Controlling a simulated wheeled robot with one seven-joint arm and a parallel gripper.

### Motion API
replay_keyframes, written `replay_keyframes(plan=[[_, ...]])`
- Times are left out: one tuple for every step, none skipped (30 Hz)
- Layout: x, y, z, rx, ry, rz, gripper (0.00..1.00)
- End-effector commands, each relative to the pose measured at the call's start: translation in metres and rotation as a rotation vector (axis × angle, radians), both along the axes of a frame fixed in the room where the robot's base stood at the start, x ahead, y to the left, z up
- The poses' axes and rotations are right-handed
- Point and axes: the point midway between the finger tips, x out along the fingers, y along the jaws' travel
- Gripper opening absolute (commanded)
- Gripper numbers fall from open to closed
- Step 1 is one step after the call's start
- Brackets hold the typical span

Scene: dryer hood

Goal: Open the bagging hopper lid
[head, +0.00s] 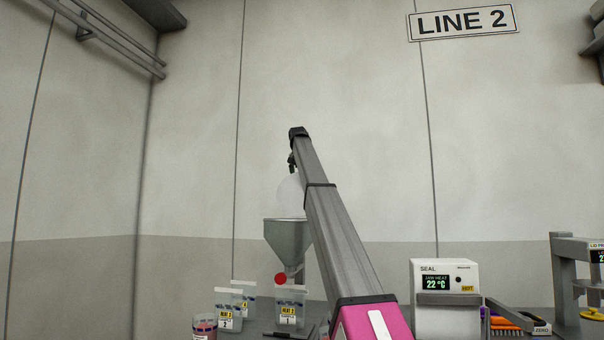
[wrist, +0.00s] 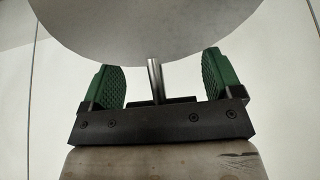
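The bagging hopper (head: 287,240) is a grey funnel in the head view, behind my arm and partly hidden by it. Its pale round lid (head: 289,196) stands raised and steeply tilted above the funnel's rim. In the wrist view the lid (wrist: 155,25) is a large pale disc across the top, close to my fingers. A short metal rod (wrist: 155,80) stands between the green finger pads with a gap on each side. My gripper (wrist: 161,78) is open. In the head view my gripper (head: 292,163) is small and dark at the arm's end, just above the lid.
Labelled sample bags (head: 229,310) and a jar (head: 205,327) stand left of the hopper, and a red ball-shaped knob (head: 281,279) shows near its outlet. A white seal unit (head: 444,298) stands right of my arm.

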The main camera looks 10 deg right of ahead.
Motion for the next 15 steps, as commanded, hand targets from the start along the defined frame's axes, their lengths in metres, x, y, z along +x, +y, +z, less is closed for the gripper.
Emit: replay_keyframes(plan=[[0.000, 0.000, 0.001, 0.000, -0.001, 0.000, 0.85], [0.001, 0.000, 0.001, 0.000, -0.001, 0.000, 0.85], [0.001, 0.000, 0.001, -0.001, -0.002, 0.000, 0.85], [0.001, 0.000, 0.002, 0.000, -0.002, -0.001, 0.85], [0.000, 0.000, 0.003, 0.000, -0.002, -0.001, 0.85], [0.000, 0.000, 0.004, -0.001, -0.003, -0.001, 0.85], [-0.001, 0.001, 0.005, -0.001, -0.003, -0.001, 0.85], [-0.001, 0.001, 0.007, -0.001, -0.003, -0.001, 0.85], [-0.003, 0.001, 0.010, -0.001, -0.003, -0.001, 0.85], [-0.004, 0.002, 0.013, -0.001, -0.004, -0.001, 0.85], [-0.005, 0.002, 0.016, 0.000, -0.004, 0.000, 0.85], [-0.007, 0.003, 0.020, -0.001, -0.003, -0.001, 0.85], [-0.009, 0.004, 0.024, -0.001, -0.003, -0.001, 0.85], [-0.011, 0.005, 0.028, -0.001, -0.003, -0.001, 0.85], [-0.014, 0.006, 0.034, -0.001, -0.003, -0.001, 0.85]])
